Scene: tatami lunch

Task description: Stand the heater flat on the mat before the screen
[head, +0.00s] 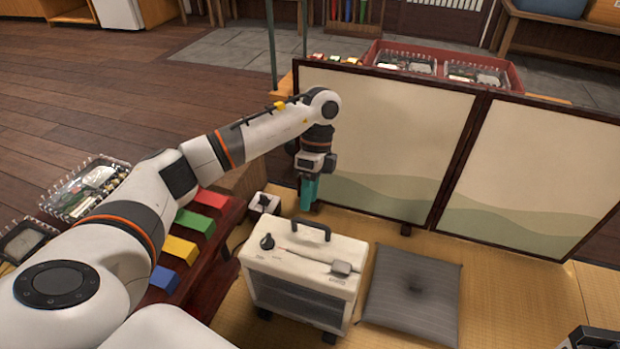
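The heater (290,296) is a cream box with a dark carrying handle, a black knob and a grey-slatted front. It appears upright, with dark feet beneath it, on the straw-coloured tatami mat (510,300) in front of the folding screen (395,150). My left gripper (308,192) points down behind the heater, close to the screen's left panel and apart from the handle. Teal shows at its fingertips; I cannot tell whether its fingers are apart. Only a dark piece of my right gripper (590,339) shows at the bottom right corner.
A grey cushion (412,292) lies right of the heater. A small white box with a black knob (264,204) stands behind it. Left is a dark red bench (228,232) with coloured blocks (195,222). Tatami is clear right of the cushion.

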